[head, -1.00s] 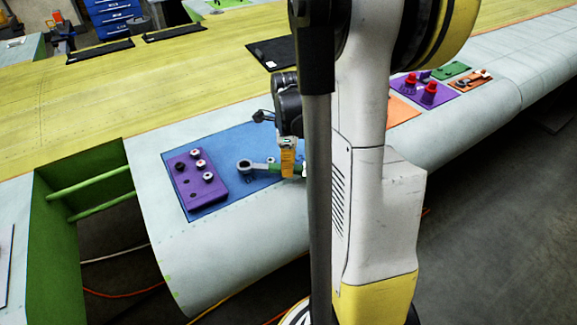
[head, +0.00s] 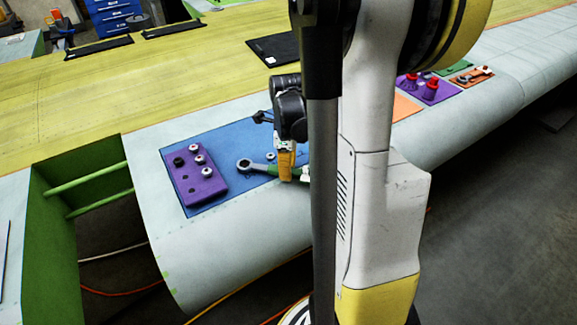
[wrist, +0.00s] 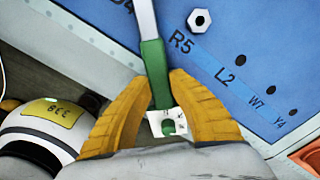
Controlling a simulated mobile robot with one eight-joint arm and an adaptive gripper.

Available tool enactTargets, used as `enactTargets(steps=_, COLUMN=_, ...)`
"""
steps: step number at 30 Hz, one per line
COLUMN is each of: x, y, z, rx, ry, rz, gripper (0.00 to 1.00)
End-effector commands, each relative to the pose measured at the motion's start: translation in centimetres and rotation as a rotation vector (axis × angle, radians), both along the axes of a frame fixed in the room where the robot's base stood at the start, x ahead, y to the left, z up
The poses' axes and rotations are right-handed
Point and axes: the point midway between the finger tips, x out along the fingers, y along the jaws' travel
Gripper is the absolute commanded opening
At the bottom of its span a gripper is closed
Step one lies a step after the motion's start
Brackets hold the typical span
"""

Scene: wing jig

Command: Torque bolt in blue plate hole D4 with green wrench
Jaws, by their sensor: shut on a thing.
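My gripper (wrist: 158,98) has yellow fingers and is shut on the green handle of the green wrench (wrist: 153,72). In the head view the wrench's grey ring end (head: 245,165) points left, over the blue plate (head: 228,142) or just above it. The blue plate carries labels R5, L2, W7 and Y4, and part of a label reading "D4" shows at the top edge of the wrist view. A silver bolt (wrist: 200,20) stands on the plate near R5. The ring end lies outside the wrist view, so what is under it cannot be told.
A purple block (head: 195,178) with several bolts sits at the blue plate's left. Purple (head: 430,90) and orange (head: 405,107) plates lie farther right on the wing. An open green-framed gap (head: 85,185) lies left. My arm hides part of the blue plate.

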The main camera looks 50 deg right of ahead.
Motion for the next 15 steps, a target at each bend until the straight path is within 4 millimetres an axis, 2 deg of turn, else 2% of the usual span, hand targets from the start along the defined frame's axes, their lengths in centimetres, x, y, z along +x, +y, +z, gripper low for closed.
enactTargets(steps=6, x=-0.56, y=0.93, z=-0.12, rx=0.0, ry=0.0, rz=-0.082, gripper=0.0)
enactTargets(steps=15, x=-0.62, y=1.01, z=-0.11, rx=0.0, ry=0.0, rz=-0.092, gripper=0.0)
